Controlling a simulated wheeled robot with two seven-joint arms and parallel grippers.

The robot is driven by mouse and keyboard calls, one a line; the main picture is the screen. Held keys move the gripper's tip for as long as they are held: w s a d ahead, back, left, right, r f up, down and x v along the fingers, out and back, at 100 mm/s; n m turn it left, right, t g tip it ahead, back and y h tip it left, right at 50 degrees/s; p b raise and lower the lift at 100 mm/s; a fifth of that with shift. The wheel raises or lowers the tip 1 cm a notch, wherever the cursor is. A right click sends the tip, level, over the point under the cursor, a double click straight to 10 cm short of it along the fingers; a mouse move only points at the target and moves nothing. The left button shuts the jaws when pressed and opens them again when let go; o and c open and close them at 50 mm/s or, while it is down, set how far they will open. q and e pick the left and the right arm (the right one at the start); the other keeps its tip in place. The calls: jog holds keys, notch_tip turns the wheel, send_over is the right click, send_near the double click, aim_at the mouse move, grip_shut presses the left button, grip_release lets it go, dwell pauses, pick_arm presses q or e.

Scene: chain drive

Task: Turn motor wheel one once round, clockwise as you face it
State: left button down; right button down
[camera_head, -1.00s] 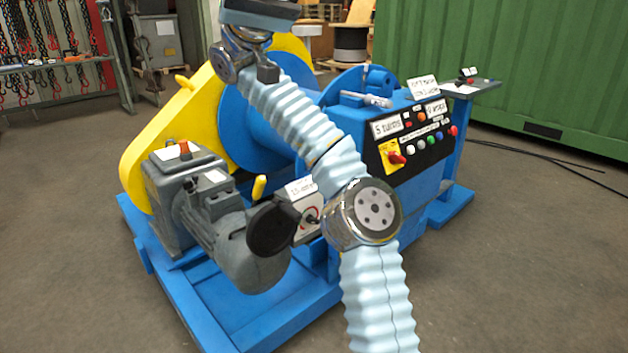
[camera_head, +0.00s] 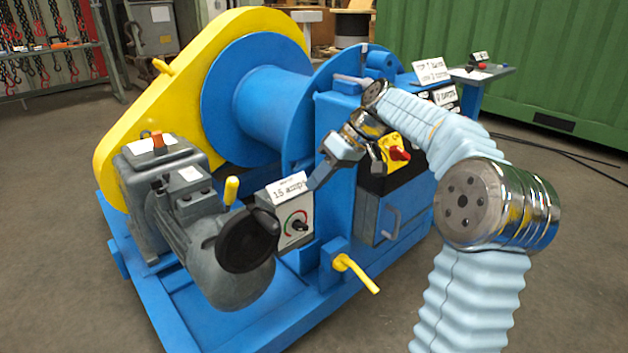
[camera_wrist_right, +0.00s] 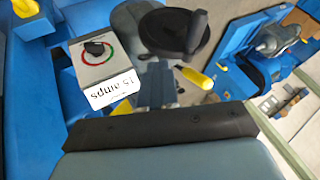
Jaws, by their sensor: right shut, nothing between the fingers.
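A black motor wheel (camera_head: 246,241) sits at the near end of the grey motor (camera_head: 192,216). In the right wrist view the wheel (camera_wrist_right: 172,34) shows at the top with a dark crank handle (camera_wrist_right: 196,32) standing up from its face. My right gripper (camera_head: 316,182) is shut and empty. It is just above and to the right of the wheel, by the box labelled "15 amps" (camera_head: 290,208), apart from the wheel. In the right wrist view the dark edge of my gripper (camera_wrist_right: 160,128) fills the lower part. My left gripper is out of view.
A yellow lever (camera_head: 231,190) stands close behind the wheel; it also shows in the right wrist view (camera_wrist_right: 197,78). A yellow handle (camera_head: 357,274) juts out at the front of the blue frame. A panel with a red switch (camera_head: 399,154) is beside my forearm. The floor at left is clear.

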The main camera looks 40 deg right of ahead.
jog(key=w+a+f+b, duration=0.1)
jog(key=w+a+f, duration=0.1)
jog(key=a+f, duration=0.3)
jog(key=shift+a+f, duration=0.25)
jog(key=shift+a, duration=1.1)
jog(key=shift+w, duration=0.1)
